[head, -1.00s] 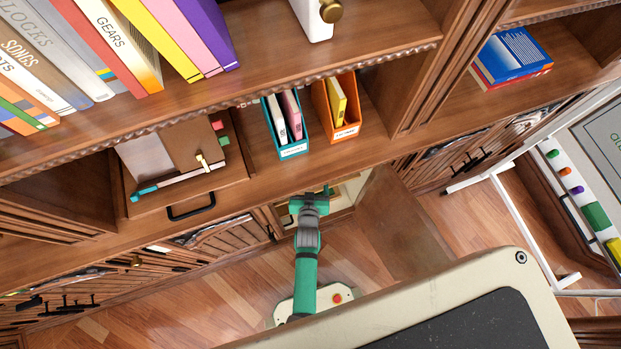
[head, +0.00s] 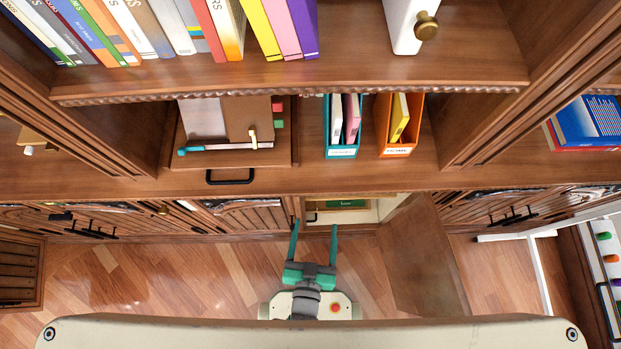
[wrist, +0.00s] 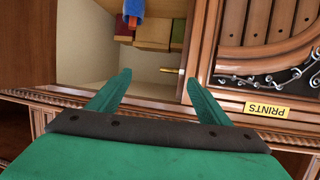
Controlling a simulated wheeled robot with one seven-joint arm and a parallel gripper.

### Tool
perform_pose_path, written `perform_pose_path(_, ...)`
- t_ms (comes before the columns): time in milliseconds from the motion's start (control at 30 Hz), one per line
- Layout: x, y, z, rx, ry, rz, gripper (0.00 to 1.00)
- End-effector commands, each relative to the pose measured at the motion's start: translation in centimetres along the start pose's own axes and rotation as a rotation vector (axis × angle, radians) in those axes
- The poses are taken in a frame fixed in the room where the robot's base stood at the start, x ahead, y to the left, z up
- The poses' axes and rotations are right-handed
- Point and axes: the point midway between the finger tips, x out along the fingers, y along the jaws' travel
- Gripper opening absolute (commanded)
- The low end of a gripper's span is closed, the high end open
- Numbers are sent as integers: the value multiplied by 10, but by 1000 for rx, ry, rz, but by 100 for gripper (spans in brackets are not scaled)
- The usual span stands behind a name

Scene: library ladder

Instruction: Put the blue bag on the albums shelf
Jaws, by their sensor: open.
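My gripper (head: 314,240) is open and empty in front of the open lower cupboard (head: 365,214). In the wrist view its two green fingers (wrist: 157,80) point into the cupboard's pale interior (wrist: 75,45). A small blue thing (wrist: 133,8) with an orange part shows at the top edge of the wrist view, inside the cupboard beyond my fingertips. It may be the blue bag, but it is cut off. Green and brown blocks (wrist: 155,33) are beside it. No label reading albums is legible, so I cannot tell which shelf that is.
The brown cupboard door (head: 425,255) stands open to the right of my gripper. A door labelled PRINTS (wrist: 267,109) is at right in the wrist view. Teal (head: 342,152) and orange (head: 397,150) file holders and a tray (head: 285,160) with a black handle are above. The floor at left is clear.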

Motion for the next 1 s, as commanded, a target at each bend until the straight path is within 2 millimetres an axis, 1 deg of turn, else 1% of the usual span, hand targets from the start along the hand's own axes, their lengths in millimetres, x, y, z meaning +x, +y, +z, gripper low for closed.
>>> perform_pose_path(33, -21, -2, -14, -10, 4, -23, 72)
perform_pose_path(100, -43, -4, -34, -22, 14, -49, 72)
perform_pose_path(200, -67, -5, -60, -37, 31, -82, 72)
perform_pose_path(333, -87, -6, -86, -52, 45, -111, 72)
perform_pose_path(400, -92, -6, -94, -56, 50, -121, 72)
perform_pose_path(500, -95, -6, -99, -59, 53, -126, 72)
perform_pose_path(1000, -95, -6, -99, -58, 53, -126, 72)
